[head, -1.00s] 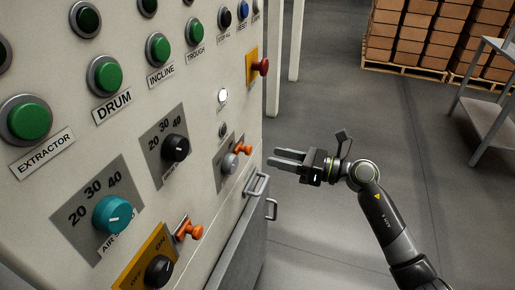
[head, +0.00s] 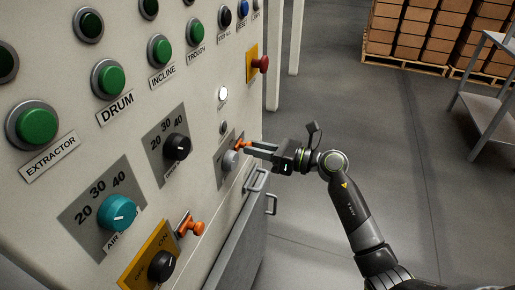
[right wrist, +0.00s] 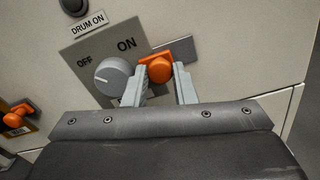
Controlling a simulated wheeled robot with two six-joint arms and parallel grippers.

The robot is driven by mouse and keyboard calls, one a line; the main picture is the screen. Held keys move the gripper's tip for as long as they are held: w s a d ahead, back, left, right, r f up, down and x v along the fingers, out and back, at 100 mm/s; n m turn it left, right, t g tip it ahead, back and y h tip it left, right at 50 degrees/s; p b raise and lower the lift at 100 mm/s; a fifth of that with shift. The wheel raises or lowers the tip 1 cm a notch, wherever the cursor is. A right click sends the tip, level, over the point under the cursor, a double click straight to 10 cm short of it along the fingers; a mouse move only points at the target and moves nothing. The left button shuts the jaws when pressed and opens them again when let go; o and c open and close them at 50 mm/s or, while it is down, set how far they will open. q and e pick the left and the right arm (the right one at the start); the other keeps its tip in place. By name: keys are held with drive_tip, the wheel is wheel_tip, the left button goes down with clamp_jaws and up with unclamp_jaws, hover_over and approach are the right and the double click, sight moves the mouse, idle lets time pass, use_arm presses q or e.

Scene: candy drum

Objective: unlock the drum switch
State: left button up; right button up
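The drum switch is a grey knob (head: 230,160) on a grey plate below the "DRUM ON" label; it also shows in the right wrist view (right wrist: 114,76). Its white mark points left, on the OFF side. An orange lock (head: 240,143) sits beside the knob, by the ON side; in the right wrist view its rounded orange head (right wrist: 158,70) shows. My right gripper (head: 248,147) is at the lock. In the right wrist view its open fingers (right wrist: 161,75) stand either side of the orange head, with a gap at the right finger. My left gripper is not in view.
A second orange lock (head: 193,227) sits by a black knob (head: 161,266) on a yellow plate, lower left. A red stop button (head: 262,64) stands out above. Metal handles (head: 256,180) are just below my right gripper.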

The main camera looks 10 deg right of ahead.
sight(241, 137)
clamp_jaws()
drive_tip(key=shift+w, duration=0.1)
drive_tip(key=shift+w+d+r+b, duration=0.1)
drive_tip(key=shift+w+d+b, duration=0.7)
drive_tip(key=shift+w+b, duration=0.35)
drive_tip(key=shift+o, duration=1.1)
unclamp_jaws()
drive_tip(key=o, duration=0.4)
drive_tip(key=shift+d, duration=0.15)
drive_tip(key=shift+c, duration=0.2)
